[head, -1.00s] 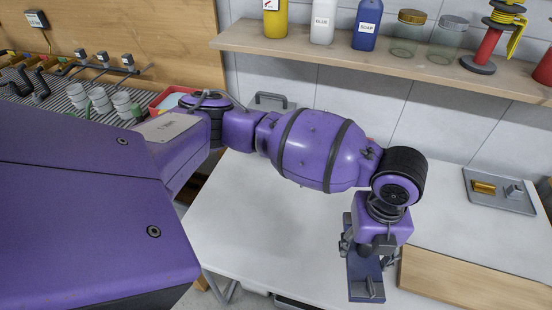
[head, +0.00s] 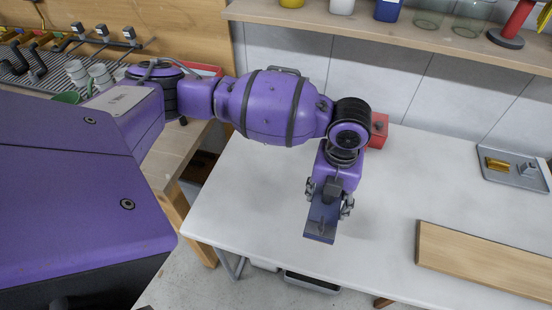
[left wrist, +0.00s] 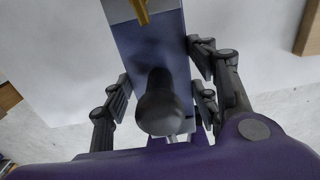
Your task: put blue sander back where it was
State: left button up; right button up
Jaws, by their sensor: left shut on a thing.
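The blue sander (head: 320,222) is a long flat blue block with a dark round knob, which shows in the left wrist view (left wrist: 163,105). My left gripper (head: 328,198) is shut on it, with dark fingers on both sides of the block. The sander hangs over the front part of the white table (head: 260,200), left of the wooden board. How high it is above the table I cannot tell. My right gripper is in neither view.
A wooden board (head: 480,262) lies at the right front of the table. A grey tray (head: 515,170) with a brass block is at the far right. A red object (head: 378,130) stands partly hidden behind my left arm. A wall shelf (head: 400,32) runs along the back. The middle of the table is clear.

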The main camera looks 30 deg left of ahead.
aim_at(321, 194)
pick_arm(q)
jog(key=w+a+f, duration=0.1)
jog(key=w+f, duration=0.1)
jog(key=f, duration=0.1)
jog(key=w+a+f, duration=0.1)
jog(key=f, duration=0.1)
jog(key=shift+a, duration=0.3)
jog(key=shift+w+a+f+b, duration=0.15)
jog(key=shift+w+f+b, duration=0.05)
jog(key=shift+f, duration=0.75)
jog(key=shift+w+a+f+b, duration=0.1)
jog(key=shift+w+f+b, duration=0.05)
jog(key=shift+f, duration=0.8)
jog(key=shift+f, duration=0.1)
jog(key=o, duration=1.1)
notch_tip(321, 194, up, 12)
jog(key=shift+r+p, duration=0.15)
jog(key=shift+p, duration=0.25)
